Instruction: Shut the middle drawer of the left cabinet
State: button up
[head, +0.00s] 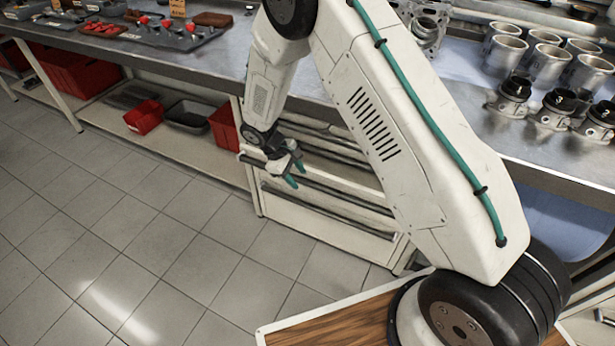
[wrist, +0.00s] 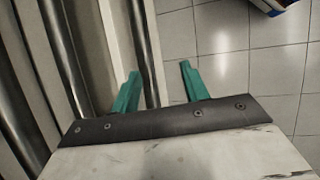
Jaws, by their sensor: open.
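The white drawer cabinet (head: 325,222) stands under the bench, partly hidden behind my arm. Its drawer fronts are pale, with long dark bars or gaps running across them. A middle drawer (head: 345,183) seems to stand out from the cabinet, but how far is hard to tell. My gripper (head: 295,174) is in front of the cabinet at about mid height, its teal fingers apart and empty. In the wrist view, the gripper (wrist: 157,85) has its left finger over or beside a pale drawer edge (wrist: 137,40) and its right finger over the floor. Contact cannot be told.
Tiled floor (head: 140,230) is clear in front of the cabinet. A lower shelf to the left holds red bins (head: 144,115) and a dark tray (head: 190,116). The bench top (head: 220,70) carries metal cylinders (head: 503,52) and other engine parts. A wood-topped surface (head: 335,325) is at the bottom.

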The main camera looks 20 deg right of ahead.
aim_at(313, 187)
jog(key=s+a+f+n+t+h, duration=0.15)
jog(key=s+f+n+h, duration=0.25)
jog(key=n, duration=0.6)
jog(key=s+a+f+n+t+h, duration=0.1)
jog(key=s+f+n+t+h, duration=0.25)
jog(key=n, duration=0.65)
jog(key=w+d+n+t+h, duration=0.2)
jog(key=w+d+n, duration=0.4)
jog(key=n, duration=0.6)
jog(key=shift+w+d+r+t, duration=0.15)
jog(key=shift+w+d+t, duration=0.2)
jog(key=shift+d, duration=0.55)
jog(key=shift+s+h, duration=0.1)
jog(key=shift+h, duration=0.15)
